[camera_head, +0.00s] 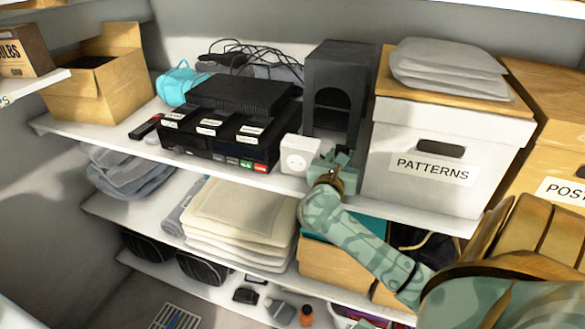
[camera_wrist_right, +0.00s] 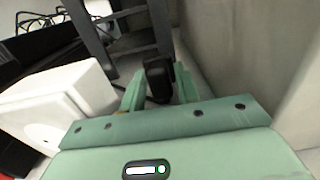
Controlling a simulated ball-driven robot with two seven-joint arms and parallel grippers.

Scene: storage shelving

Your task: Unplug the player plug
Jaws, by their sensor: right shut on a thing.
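My right gripper (camera_head: 335,168) is at the shelf edge just right of the white socket box (camera_head: 299,156). In the right wrist view its two green fingers (camera_wrist_right: 158,88) are shut on a small black plug (camera_wrist_right: 157,70), with a dark cord below it. The plug is apart from the socket box, which shows at the left of that view (camera_wrist_right: 62,98). In the head view the gripper hides the plug. The black player stack (camera_head: 222,128), with white labels, stands left of the socket box. My left gripper is not in view.
A dark grey open-fronted unit (camera_head: 338,88) stands behind the gripper. A white PATTERNS box (camera_head: 420,150) is close on its right. Black cables (camera_head: 255,54) lie at the back. Folded cloths (camera_head: 240,215) lie on the shelf below.

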